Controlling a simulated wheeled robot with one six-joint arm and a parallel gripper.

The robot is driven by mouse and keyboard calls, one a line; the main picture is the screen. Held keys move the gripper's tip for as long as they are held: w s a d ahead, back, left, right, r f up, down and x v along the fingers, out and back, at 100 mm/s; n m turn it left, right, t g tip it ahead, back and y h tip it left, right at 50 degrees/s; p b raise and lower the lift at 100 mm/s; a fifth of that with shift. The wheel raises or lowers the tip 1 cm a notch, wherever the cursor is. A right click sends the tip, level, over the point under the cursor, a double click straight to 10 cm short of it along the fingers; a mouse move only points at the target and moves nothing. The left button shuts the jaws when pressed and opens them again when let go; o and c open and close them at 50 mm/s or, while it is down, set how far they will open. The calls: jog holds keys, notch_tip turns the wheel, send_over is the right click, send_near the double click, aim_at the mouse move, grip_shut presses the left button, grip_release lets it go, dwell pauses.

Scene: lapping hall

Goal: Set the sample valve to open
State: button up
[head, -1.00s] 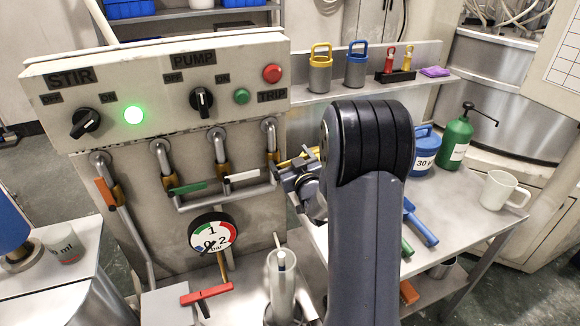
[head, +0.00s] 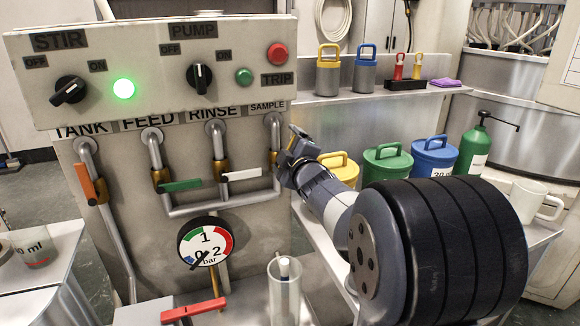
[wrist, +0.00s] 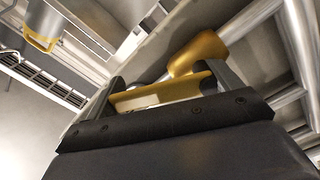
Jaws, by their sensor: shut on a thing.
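The sample valve sits on the rightmost pipe (head: 274,128) under the SAMPLE label (head: 268,106). My gripper (head: 287,160) is at this valve in the head view and hides its handle there. In the wrist view, the yellow handle (wrist: 160,95) lies between the two fingers of my gripper (wrist: 165,92), which are shut on it. The brass valve body (wrist: 198,52) is just beyond the handle. I cannot tell the handle's exact angle to the pipe.
The orange tank lever (head: 87,184) points along its pipe; the green feed lever (head: 182,185) and white rinse lever (head: 242,175) lie across theirs. A gauge (head: 206,241), red lever (head: 194,311) and clear cylinder (head: 284,295) are below. Lidded pots (head: 387,166) stand right.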

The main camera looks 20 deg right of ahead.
jog(key=shift+a+r+n+b, duration=0.1)
jog(key=shift+a+n+b, duration=0.35)
jog(key=shift+n+b, duration=0.65)
jog(key=shift+a+r+n+b, duration=0.1)
jog(key=shift+a+n+b, duration=0.3)
jog(key=shift+n+b, duration=0.7)
jog(key=o, duration=1.2)
jog(key=shift+o, duration=0.2)
jog(key=s+p, duration=0.1)
jog(key=s, duration=0.9)
jog(key=shift+s+p, duration=0.35)
jog(key=shift+s, duration=0.05)
